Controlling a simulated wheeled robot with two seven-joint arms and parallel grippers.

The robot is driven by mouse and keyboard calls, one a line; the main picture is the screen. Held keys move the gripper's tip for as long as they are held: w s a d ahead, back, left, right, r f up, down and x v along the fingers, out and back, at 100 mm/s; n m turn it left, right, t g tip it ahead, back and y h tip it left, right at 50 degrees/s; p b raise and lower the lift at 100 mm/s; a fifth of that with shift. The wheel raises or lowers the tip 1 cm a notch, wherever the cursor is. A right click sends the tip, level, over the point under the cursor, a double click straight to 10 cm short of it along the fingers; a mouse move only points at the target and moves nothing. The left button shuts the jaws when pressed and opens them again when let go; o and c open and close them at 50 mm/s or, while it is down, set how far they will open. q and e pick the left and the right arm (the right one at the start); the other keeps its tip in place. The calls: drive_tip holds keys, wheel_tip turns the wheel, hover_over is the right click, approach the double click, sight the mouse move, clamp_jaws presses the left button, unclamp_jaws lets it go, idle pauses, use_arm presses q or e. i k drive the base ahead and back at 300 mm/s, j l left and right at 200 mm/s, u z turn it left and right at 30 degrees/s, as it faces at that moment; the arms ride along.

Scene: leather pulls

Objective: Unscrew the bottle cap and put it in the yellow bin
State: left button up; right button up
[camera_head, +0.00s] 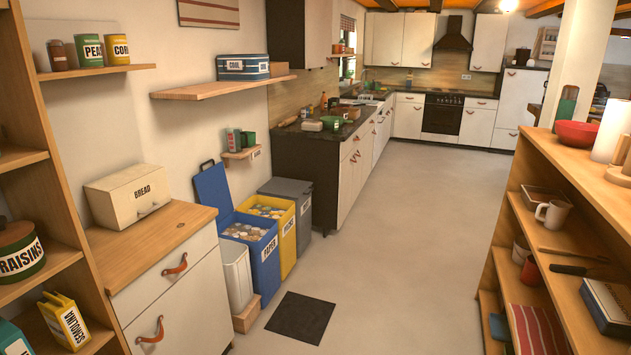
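The yellow bin (286,236) stands on the floor in the row along the left wall, between a blue bin and a grey bin. It is open at the top and holds many small, round, pale items. I cannot clearly pick out the task's bottle or its cap. A small orange, bottle-like item (323,101) stands far off on the dark counter, too small to show a cap. A small greenish container (233,139) stands on the little wall shelf above the bins; I cannot tell if it is a bottle. Neither of my grippers is in view.
The blue bin (266,266), its lid raised, and the closed grey bin (304,213) flank the yellow one. A dark mat (301,318) lies on the floor before them. Wooden shelves (585,185) stand at right, a drawer cabinet (172,290) at left. The floor between (410,240) is clear.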

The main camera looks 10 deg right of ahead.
sight(334, 114)
drive_tip(key=i+l+z, duration=0.2)
drive_tip(key=i+z, duration=0.25)
drive_tip(key=i, duration=0.45)
drive_tip(key=i+j+z, duration=0.15)
drive_tip(key=i+z, duration=0.25)
drive_tip(key=i, duration=1.45)
drive_tip(key=i+l+u, duration=0.15)
drive_tip(key=i, duration=0.8)
